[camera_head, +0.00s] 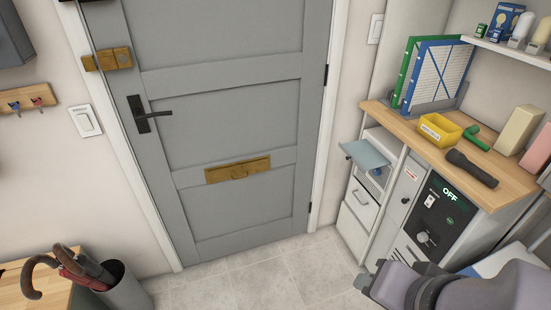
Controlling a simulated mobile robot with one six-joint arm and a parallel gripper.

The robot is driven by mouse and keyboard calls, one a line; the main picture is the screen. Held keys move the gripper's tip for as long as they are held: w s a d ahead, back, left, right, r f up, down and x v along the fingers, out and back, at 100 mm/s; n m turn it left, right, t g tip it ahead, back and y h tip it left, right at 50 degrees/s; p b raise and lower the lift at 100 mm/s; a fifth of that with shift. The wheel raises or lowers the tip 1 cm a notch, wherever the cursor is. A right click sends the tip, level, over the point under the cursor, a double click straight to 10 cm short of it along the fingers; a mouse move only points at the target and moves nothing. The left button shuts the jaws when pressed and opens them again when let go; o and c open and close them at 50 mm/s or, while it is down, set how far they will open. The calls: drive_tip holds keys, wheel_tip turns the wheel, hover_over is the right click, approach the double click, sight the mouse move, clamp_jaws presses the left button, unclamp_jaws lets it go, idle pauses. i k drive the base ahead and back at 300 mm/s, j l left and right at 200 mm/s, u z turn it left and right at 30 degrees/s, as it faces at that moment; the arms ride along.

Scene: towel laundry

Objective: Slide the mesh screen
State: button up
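I cannot make out a mesh screen for certain. A blue-edged panel with a white grid face (438,78) stands upright beside a green one on the wooden counter at the right. Below the counter, a pale blue flap (366,153) sticks out from an open compartment in the white cabinet. A dark control panel (436,218) lit "OFF" is to its right. My arm enters at the bottom right, in front of the cabinet's lower part. My gripper (364,284) seems to be at its left end, apart from the panel and the flap. Its fingers are not clear.
The wooden counter (399,121) holds a yellow bin (440,130), a black flashlight (471,168) and boxes. A grey door (235,128) is shut in the middle. An umbrella stand (124,290) is at the lower left. The tiled floor (262,279) before the door is clear.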

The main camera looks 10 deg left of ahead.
sight(349, 158)
drive_tip(key=i+u, duration=0.2)
drive_tip(key=i, duration=0.25)
drive_tip(key=i+u, duration=0.25)
drive_tip(key=i, duration=0.2)
drive_tip(key=i+l+u, duration=0.2)
drive_tip(key=i, duration=0.25)
drive_tip(key=i+l+u, duration=0.25)
drive_tip(key=i, duration=0.2)
drive_tip(key=j, duration=0.1)
